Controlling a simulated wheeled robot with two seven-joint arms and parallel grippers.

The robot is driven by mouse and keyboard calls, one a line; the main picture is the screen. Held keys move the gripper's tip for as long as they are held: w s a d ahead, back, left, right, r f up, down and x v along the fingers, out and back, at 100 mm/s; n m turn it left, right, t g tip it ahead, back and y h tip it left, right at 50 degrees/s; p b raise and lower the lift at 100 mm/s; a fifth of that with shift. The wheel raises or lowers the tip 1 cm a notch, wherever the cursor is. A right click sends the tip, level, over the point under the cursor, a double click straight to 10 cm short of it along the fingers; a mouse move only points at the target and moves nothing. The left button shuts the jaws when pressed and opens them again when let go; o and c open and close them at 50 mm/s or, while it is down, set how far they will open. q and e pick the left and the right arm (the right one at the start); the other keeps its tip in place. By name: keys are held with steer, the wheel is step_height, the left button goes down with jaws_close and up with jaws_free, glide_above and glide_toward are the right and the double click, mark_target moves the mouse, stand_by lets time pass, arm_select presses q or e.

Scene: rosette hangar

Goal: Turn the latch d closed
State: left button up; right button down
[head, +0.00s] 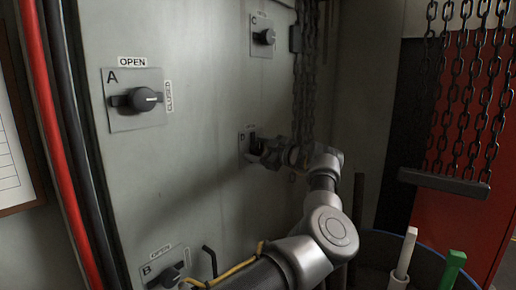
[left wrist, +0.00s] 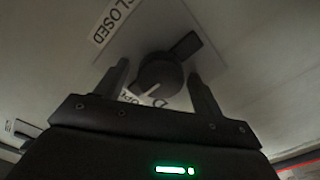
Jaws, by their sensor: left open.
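Latch d is a dark round knob with a bar handle on a pale plate; it shows in the left wrist view (left wrist: 163,72) and, partly covered, in the head view (head: 252,143). Its white mark points toward the lower left, on the side of the partly hidden OPEN label (left wrist: 132,99). The CLOSED label (left wrist: 114,21) is at the plate's upper left. My left gripper (left wrist: 160,85) is open, with one finger on each side of the knob; I cannot tell whether they touch it. In the head view my left gripper (head: 264,152) is at the plate. My right gripper is not in view.
Latch A (head: 138,99), latch B (head: 168,276) and latch C (head: 264,37) are on the same grey panel (head: 200,130). Chains (head: 305,80) hang close to my left gripper. More chains (head: 465,90) hang at right, above a blue-rimmed bin (head: 430,262).

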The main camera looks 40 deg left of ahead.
arm_select(q)
steer(key=c, duration=1)
steer(key=m+p, duration=0.2)
steer(key=m, duration=0.1)
steer(key=shift+w+r+m+p, duration=0.1)
steer(key=shift+r+m+p, duration=0.1)
steer(key=shift+m+p, duration=0.15)
steer(key=m+p, duration=0.3)
steer(key=m, duration=0.2)
steer(key=shift+w+m, duration=0.1)
steer(key=shift+m, duration=0.15)
steer(key=m+p, duration=0.2)
steer(key=m, duration=0.2)
steer(key=shift+w+f+m+p, duration=0.15)
steer(key=shift+m+p, duration=0.15)
steer(key=shift+m, duration=2)
steer(key=o, duration=1)
steer(key=shift+f, duration=0.1)
